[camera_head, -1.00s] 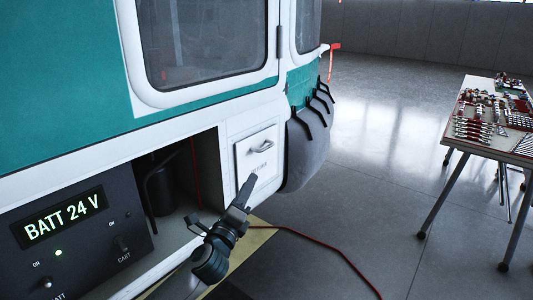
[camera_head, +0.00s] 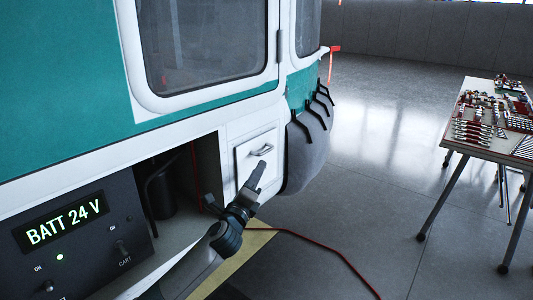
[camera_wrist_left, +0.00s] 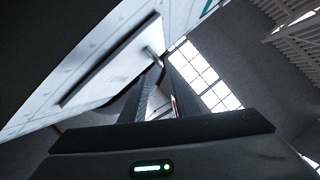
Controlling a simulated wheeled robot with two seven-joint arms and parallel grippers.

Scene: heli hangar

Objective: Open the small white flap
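The small white flap (camera_head: 244,160) is a square panel low on the teal and white helicopter's side, and it looks shut. A grey bar handle (camera_head: 261,150) is on its upper part. My left gripper (camera_head: 258,168) is in front of the flap, just below the handle, and covers part of the panel. In the left wrist view the flap (camera_wrist_left: 105,65) is at upper left, with its handle (camera_wrist_left: 153,56) close to the fingertips. The two fingers (camera_wrist_left: 165,85) are apart with nothing seen between them. I cannot tell whether they touch the handle. My right gripper is not in view.
Left of the flap is an open bay (camera_head: 178,185) with a dark panel (camera_head: 70,235) reading BATT 24 V. A grey padded bulge (camera_head: 308,150) is right of the flap. A red cable (camera_head: 325,248) lies on the floor. A tool table (camera_head: 487,130) stands far right.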

